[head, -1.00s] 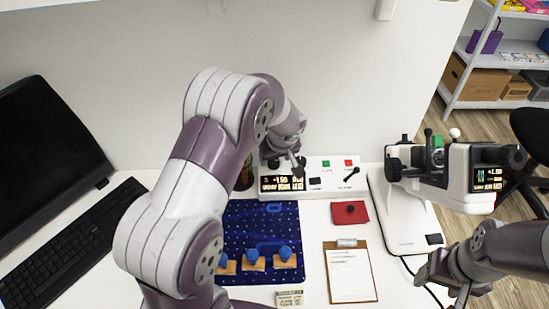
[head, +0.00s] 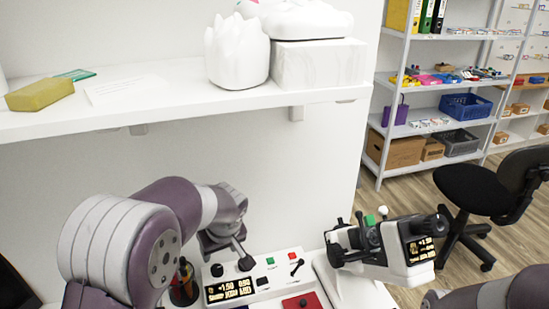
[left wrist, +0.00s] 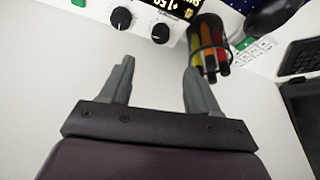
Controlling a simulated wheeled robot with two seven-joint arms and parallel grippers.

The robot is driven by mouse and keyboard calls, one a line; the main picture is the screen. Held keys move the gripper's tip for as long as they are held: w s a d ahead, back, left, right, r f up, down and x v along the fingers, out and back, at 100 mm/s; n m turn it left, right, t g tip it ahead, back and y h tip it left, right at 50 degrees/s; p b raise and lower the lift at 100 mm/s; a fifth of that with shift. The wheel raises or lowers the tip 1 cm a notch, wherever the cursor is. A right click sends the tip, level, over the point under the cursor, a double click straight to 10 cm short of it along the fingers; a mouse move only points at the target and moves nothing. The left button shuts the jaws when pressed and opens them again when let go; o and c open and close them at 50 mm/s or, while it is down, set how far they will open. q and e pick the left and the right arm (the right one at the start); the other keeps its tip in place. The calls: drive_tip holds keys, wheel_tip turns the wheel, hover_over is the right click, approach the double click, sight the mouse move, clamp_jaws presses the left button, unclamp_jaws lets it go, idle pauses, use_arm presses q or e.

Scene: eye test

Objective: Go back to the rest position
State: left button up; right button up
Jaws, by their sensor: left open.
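My left gripper (head: 230,247) hangs in front of the white wall, over the back left part of the white control console (head: 270,286). In the left wrist view its two grey fingers (left wrist: 159,68) are wide apart, with nothing between them. The console's black knobs (left wrist: 121,19) lie beyond the fingertips. A dark pen cup (head: 183,288) stands left of the console; in the left wrist view its coloured pens (left wrist: 209,50) show close beside the right finger. My right forearm enters at the lower right of the head view; its gripper is out of frame.
A white shelf (head: 180,100) with a white pot (head: 237,52) and a yellow block (head: 40,93) runs above. A white lens instrument (head: 385,250) stands right of the console. A black chair (head: 480,190) and storage racks stand farther right.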

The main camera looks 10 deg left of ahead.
use_arm(q)
drive_tip(key=s+d+r+m+g+h+p, duration=0.1)
drive_tip(key=s+m+p, duration=0.3)
drive_tip(key=s, duration=0.5)
drive_tip(key=s+d+r+m+g+h+p, duration=0.1)
drive_tip(key=s+d+r+m+h+p, duration=0.1)
drive_tip(key=s, duration=0.7)
drive_tip(key=shift+d+r+m+p, duration=0.2)
drive_tip(key=shift+r+m+p, duration=0.45)
drive_tip(key=shift+m+p, duration=0.45)
drive_tip(key=shift+s, duration=0.2)
drive_tip(key=shift+a, duration=0.1)
